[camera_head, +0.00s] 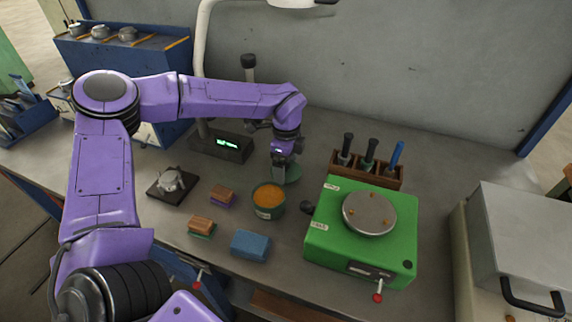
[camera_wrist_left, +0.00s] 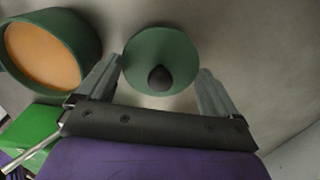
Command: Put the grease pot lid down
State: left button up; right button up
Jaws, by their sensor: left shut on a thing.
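The grease pot (camera_head: 267,212) is a round green pot, open at the top, with orange grease inside. It stands on the bench and also shows at the upper left of the left wrist view (camera_wrist_left: 92,48). The lid (camera_head: 293,174) is a green disc just behind and right of the pot, off its mouth. In the left wrist view the lid (camera_wrist_left: 150,48) has a dark knob and lies between the finger ends. My left gripper (camera_head: 284,160) points down there, shut on the lid. Whether the lid touches the bench is unclear. My right gripper is not in view.
A green machine with a round metal plate (camera_head: 369,213) stands right of the pot. A wooden rack (camera_head: 378,178) with several handled tools is behind it. Coloured blocks (camera_head: 251,245) and a dark plate (camera_head: 163,188) lie left and in front. Bare bench lies around the lid.

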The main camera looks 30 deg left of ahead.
pick_arm(q)
jog(key=shift+w+f, duration=0.1)
jog(key=shift+f, duration=0.85)
jog(key=o, duration=0.7)
jog(key=shift+r, duration=0.4)
notch_tip(320, 180, up, 11)
jog(key=shift+f+b, duration=0.1)
jog(key=shift+b, duration=0.85)
jog(key=shift+r, duration=0.4)
